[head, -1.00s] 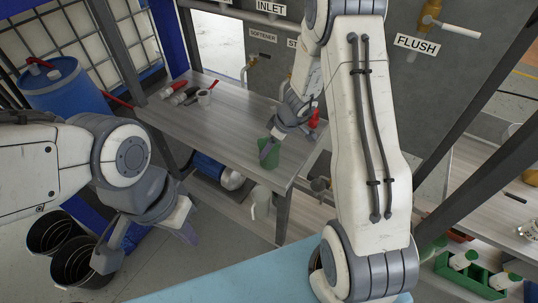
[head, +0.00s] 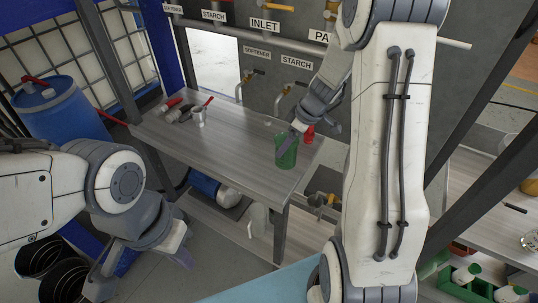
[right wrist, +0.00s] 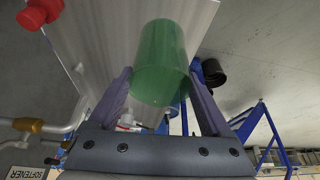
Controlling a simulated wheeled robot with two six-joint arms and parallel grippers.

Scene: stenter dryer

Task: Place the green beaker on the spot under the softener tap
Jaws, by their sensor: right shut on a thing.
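The green beaker (head: 287,152) is held by my right gripper (head: 298,130) near the right end of the grey table. In the right wrist view the beaker (right wrist: 163,60) is upright in the picture between the two fingers (right wrist: 158,88). Whether its base touches the table I cannot tell. The softener tap (head: 243,86) is on the back panel under the SOFTENER label (head: 257,54), to the left of and behind the beaker. No marked spot can be made out under it. My left gripper (head: 140,275) is open and empty at the lower left.
The starch tap (head: 284,98) is right of the softener tap. The middle of the table is clear.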

